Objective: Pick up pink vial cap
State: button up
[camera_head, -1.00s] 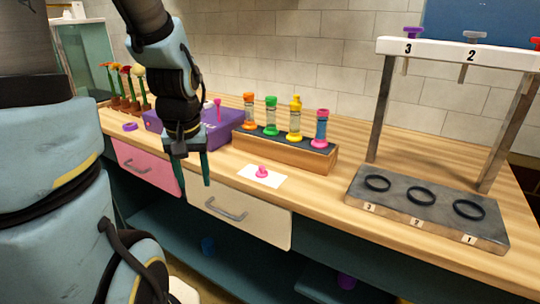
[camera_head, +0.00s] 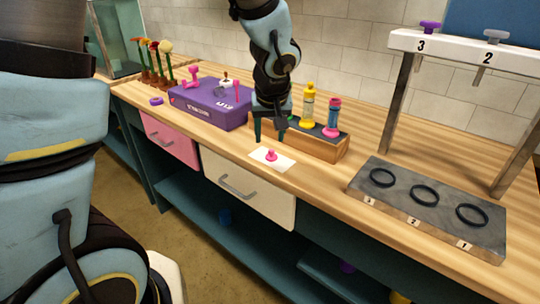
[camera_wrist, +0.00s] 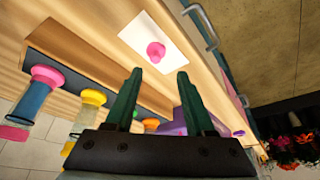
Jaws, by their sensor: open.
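The pink vial cap (camera_head: 271,155) sits on a white card (camera_head: 287,163) near the counter's front edge. In the wrist view the cap (camera_wrist: 156,51) lies beyond my fingertips on the card (camera_wrist: 131,35). My gripper (camera_head: 271,140) is open and empty, with its fingers pointing down just above and behind the cap. In the wrist view my gripper (camera_wrist: 154,75) shows two dark green fingers spread apart, with nothing between them.
A wooden rack (camera_head: 318,146) stands just behind the card, holding a yellow vial (camera_head: 308,105) and a pink-topped vial (camera_head: 332,118). A purple box (camera_head: 212,105) is left. A numbered stand (camera_head: 430,208) is right. Counter between rack and stand is clear.

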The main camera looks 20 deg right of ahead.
aim_at(272, 150)
jog(key=shift+s+d+x, duration=0.1)
jog(key=shift+d+x, duration=0.05)
jog(key=shift+x, duration=1.35)
jog(key=shift+s+d+x, duration=0.1)
jog(key=shift+d+x, duration=0.1)
jog(key=shift+x, duration=1.25)
grip_shut()
